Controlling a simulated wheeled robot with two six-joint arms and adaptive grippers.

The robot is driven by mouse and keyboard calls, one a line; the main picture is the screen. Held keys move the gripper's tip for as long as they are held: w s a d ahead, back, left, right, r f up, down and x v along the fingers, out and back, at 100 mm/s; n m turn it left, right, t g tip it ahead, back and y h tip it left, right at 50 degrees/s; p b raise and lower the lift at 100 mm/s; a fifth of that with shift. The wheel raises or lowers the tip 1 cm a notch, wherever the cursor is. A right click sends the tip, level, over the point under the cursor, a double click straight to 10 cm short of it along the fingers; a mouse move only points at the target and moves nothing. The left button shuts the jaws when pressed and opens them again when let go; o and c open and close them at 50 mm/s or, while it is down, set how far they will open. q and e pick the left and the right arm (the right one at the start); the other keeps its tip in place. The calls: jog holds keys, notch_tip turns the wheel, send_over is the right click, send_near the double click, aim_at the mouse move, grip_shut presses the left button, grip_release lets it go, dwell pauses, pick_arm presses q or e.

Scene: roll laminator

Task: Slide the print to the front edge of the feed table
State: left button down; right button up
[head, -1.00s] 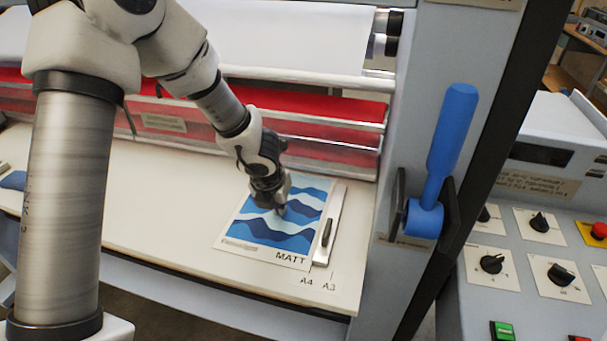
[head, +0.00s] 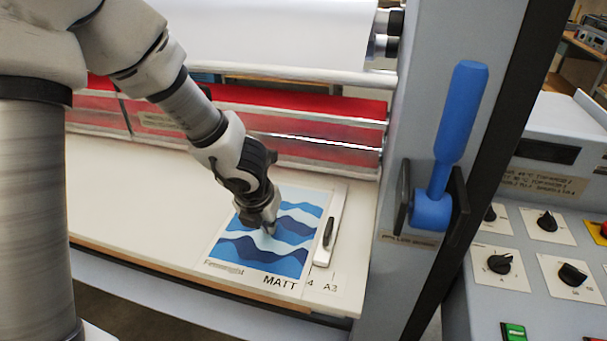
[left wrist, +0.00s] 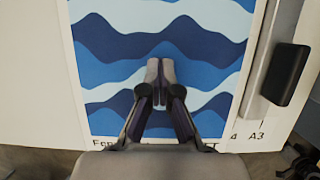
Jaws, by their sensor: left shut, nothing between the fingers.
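The print (head: 262,250), a sheet with blue and white waves and the word MATT along its front margin, lies flat on the cream feed table (head: 150,205). Its front margin is close to the table's front edge and covers part of the A4 mark. My left gripper (head: 268,229) is shut and points down at the middle of the print, its fingertips at or just above the paper. In the left wrist view, the shut fingertips (left wrist: 160,72) are over the waves of the print (left wrist: 110,48). My right gripper is not in view.
A side guide with a black handle (head: 328,232) runs along the print's right side. Red rollers (head: 300,118) lie behind the table. A blue lever (head: 455,130) stands on the grey side frame, beside a control panel with knobs (head: 500,264).

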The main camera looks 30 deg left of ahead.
aim_at(262, 248)
pick_arm(q)
jog(key=shift+s, duration=0.2)
jog(key=shift+s+d+f+b, duration=0.15)
jog(key=shift+s+b, duration=0.15)
jog(key=shift+s, duration=0.15)
jog(key=shift+s+d+f+b, duration=0.1)
jog(key=shift+s+b, duration=0.15)
jog(key=shift+s, duration=0.15)
jog(key=shift+s+d+r+b, duration=0.1)
jog(key=shift+s+d+b, duration=0.1)
jog(key=shift+s, duration=0.35)
jog(key=shift+s+d+r+b, duration=0.1)
jog(key=shift+s+b, duration=0.05)
jog(key=shift+s, duration=0.45)
jog(key=shift+s, duration=0.25)
